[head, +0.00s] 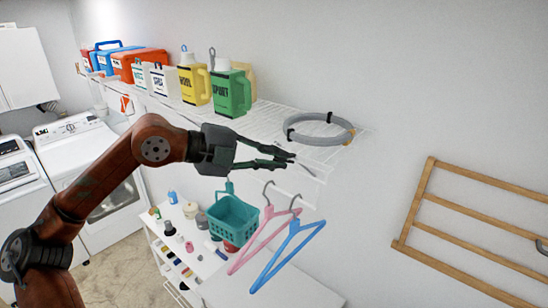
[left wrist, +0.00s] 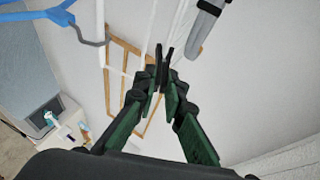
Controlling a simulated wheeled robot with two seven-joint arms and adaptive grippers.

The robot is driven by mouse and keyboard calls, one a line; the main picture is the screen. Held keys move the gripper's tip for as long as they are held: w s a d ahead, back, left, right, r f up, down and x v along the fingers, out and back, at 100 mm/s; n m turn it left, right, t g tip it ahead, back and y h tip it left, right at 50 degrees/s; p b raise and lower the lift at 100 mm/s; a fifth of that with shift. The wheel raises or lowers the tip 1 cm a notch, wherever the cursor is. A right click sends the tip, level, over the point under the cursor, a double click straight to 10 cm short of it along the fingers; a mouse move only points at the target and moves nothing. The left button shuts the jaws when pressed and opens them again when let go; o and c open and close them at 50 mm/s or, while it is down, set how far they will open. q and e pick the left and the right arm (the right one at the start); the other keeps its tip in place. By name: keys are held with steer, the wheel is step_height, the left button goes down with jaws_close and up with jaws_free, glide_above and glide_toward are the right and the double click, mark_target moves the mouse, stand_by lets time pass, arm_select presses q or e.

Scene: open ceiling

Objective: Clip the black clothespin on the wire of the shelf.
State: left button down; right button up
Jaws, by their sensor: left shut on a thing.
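My left gripper (head: 290,158) reaches in from the left and is at the front right edge of the white wire shelf (head: 268,118). Its fingers are closed on a small dark thing, which I take to be the black clothespin (left wrist: 163,68). In the left wrist view, the clothespin sticks out past the fingertips, its two prongs pointing away from the gripper. White shelf wires (left wrist: 151,25) pass close to the prongs. I cannot tell whether a wire lies between them. In the head view, the clothespin is too small to make out clearly. My right gripper is not in view.
A grey coiled hose (head: 318,128) lies on the shelf behind the gripper. Bottles, such as a green one (head: 231,92), stand to the left. A teal basket (head: 232,222), a pink hanger (head: 262,243) and a blue hanger (head: 288,256) hang below. A wooden rack (head: 470,235) is on the right wall.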

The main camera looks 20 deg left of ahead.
arm_select(q)
steer(key=shift+w+d+f, duration=0.1)
steer(key=shift+w+f, duration=0.05)
steer(key=shift+w, duration=0.05)
stand_by(0.6)
steer(key=c, duration=1.9)
jaws_free()
steer(key=shift+c, duration=0.2)
steer(key=shift+o, duration=0.7)
steer(key=shift+s, duration=0.1)
steer(key=shift+s+a, duration=0.15)
steer(key=shift+a, duration=0.1)
steer(key=shift+b+v, duration=0.8)
steer(key=shift+v, duration=1.95)
